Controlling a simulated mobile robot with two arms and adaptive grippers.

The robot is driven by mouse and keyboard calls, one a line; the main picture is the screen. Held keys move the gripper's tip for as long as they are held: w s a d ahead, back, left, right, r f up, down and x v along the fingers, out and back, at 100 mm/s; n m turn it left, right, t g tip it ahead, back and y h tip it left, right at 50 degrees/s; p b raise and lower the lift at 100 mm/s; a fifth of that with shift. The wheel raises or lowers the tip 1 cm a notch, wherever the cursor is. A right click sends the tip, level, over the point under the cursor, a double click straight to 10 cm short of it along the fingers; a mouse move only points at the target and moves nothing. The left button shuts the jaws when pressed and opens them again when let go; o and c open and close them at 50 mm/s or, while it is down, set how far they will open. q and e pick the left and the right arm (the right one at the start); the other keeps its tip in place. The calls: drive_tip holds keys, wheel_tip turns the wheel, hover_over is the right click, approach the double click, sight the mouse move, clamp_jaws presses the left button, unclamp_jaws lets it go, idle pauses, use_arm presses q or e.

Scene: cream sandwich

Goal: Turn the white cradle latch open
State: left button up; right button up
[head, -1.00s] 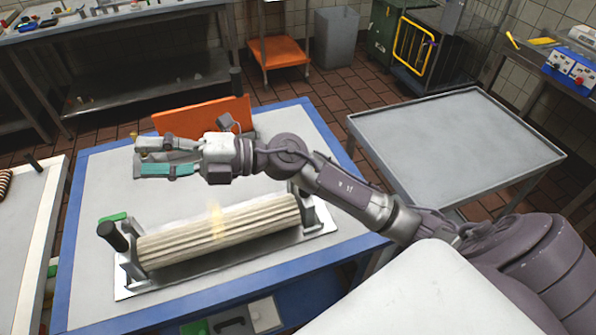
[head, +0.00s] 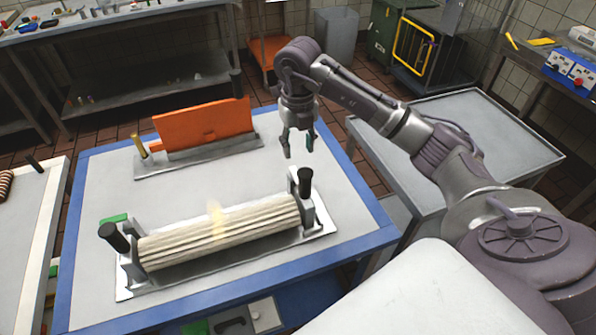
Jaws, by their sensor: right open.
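A cream ribbed roller (head: 225,233) lies in a pale metal cradle (head: 318,229) on the table. Black upright grips stand at the cradle's left end (head: 114,237) and right end (head: 305,184). A small green piece (head: 115,218) shows behind the left end. I cannot tell which part is the white latch or how it is turned. My right gripper (head: 298,146) is open and empty, pointing down behind and above the cradle's right end, apart from it. My left gripper is not in view.
An orange board (head: 205,127) stands upright on a grey base (head: 198,155) at the back of the blue-edged table (head: 90,200), with a brass-coloured pin (head: 141,145) at its left. A bare grey metal table (head: 465,135) stands at the right. The tabletop between board and cradle is clear.

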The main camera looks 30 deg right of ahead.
sight(296, 179)
wheel_tip(296, 179, down, 10)
drive_tip(key=shift+p, duration=0.85)
drive_tip(key=shift+c, duration=0.2)
clamp_jaws()
